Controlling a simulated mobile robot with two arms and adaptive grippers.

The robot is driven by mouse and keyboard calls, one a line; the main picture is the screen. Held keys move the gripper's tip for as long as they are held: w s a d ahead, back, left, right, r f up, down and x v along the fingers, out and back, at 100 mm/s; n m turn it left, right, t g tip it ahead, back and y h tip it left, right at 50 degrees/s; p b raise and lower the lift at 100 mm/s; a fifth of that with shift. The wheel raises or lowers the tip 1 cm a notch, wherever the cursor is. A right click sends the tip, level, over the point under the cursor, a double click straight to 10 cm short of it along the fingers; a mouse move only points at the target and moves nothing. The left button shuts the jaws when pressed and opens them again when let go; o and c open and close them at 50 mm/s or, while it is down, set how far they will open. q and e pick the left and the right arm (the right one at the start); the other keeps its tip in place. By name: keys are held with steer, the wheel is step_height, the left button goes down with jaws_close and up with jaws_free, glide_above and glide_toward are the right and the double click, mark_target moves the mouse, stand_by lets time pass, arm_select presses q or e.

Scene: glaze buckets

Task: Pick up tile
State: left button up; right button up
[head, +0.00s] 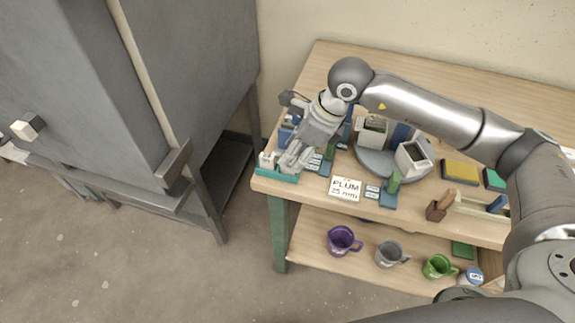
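My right gripper (287,162) reaches in from the right, fingers down, over the left front corner of the table. Its fingertips are at a teal-based holder (277,176) with pale blocks on it. Whether they grip anything is too small to tell. Several tile-like pieces show, and I cannot tell which one is the task's tile. A green piece (393,182) stands upright in a blue stand (388,199). A yellow slab (461,171) and a green slab (494,180) lie at the right. My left gripper is not in view.
A white card reading "PLUM 25 mm" (345,189) is at the table's front. A grey turntable (376,163) carries white containers (412,158). The lower shelf holds a purple jug (342,241), a grey jug (389,254) and a green jug (438,267). A grey cabinet (200,60) stands left.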

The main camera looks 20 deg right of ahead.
mark_target(288, 169)
steer(key=shift+w+a+f, duration=0.1)
steer(key=shift+w+f, duration=0.05)
steer(key=shift+f, duration=0.2)
steer(key=x, duration=0.1)
steer(key=p+x, duration=0.1)
steer(key=x, duration=0.1)
steer(key=shift+w+f, duration=0.2)
steer(key=shift+w, duration=0.1)
steer(key=shift+w+a+f, duration=0.15)
steer(key=shift+f, duration=0.4)
steer(key=shift+c, duration=1)
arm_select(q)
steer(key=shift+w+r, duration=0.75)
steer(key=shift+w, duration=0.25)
arm_select(e)
jaws_close()
